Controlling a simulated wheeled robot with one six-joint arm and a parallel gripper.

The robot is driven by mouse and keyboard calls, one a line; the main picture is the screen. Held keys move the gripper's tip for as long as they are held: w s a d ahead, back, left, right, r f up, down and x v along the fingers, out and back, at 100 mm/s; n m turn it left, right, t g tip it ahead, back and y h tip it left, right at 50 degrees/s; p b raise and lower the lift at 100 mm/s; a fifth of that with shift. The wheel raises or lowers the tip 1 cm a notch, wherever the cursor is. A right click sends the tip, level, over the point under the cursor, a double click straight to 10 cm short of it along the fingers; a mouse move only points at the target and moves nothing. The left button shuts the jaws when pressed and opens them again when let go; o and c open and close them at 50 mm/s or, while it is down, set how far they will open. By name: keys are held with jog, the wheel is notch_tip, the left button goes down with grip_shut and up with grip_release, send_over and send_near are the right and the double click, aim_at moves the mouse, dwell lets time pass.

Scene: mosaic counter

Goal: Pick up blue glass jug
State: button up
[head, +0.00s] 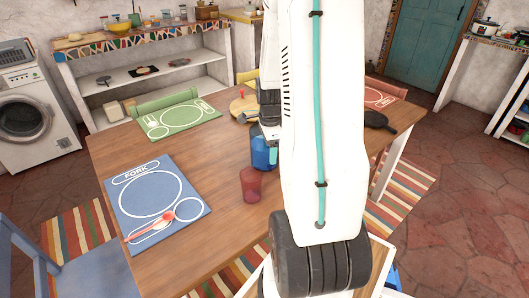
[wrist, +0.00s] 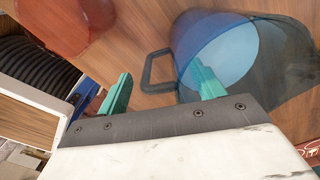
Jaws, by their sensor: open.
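The blue glass jug (head: 263,154) stands on the wooden table, just left of my white arm in the head view, which hides part of it. In the wrist view the jug (wrist: 225,50) is see-through blue with a dark handle (wrist: 155,72) on its left side. My gripper (wrist: 160,85) shows two green fingers spread apart with nothing held between them. The handle lies between the fingers in the picture, and the right finger overlaps the jug body. I cannot tell whether it touches. In the head view the fingers are hidden behind my arm.
A red glass (head: 251,184) stands close to the jug, and it also shows in the wrist view (wrist: 65,22). A blue placemat (head: 157,203) with a red spoon lies left. A green placemat (head: 178,121), a round wooden board (head: 243,105) and a dark pan (head: 378,119) lie farther back.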

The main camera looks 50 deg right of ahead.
grip_shut()
jog(key=shift+r, duration=0.25)
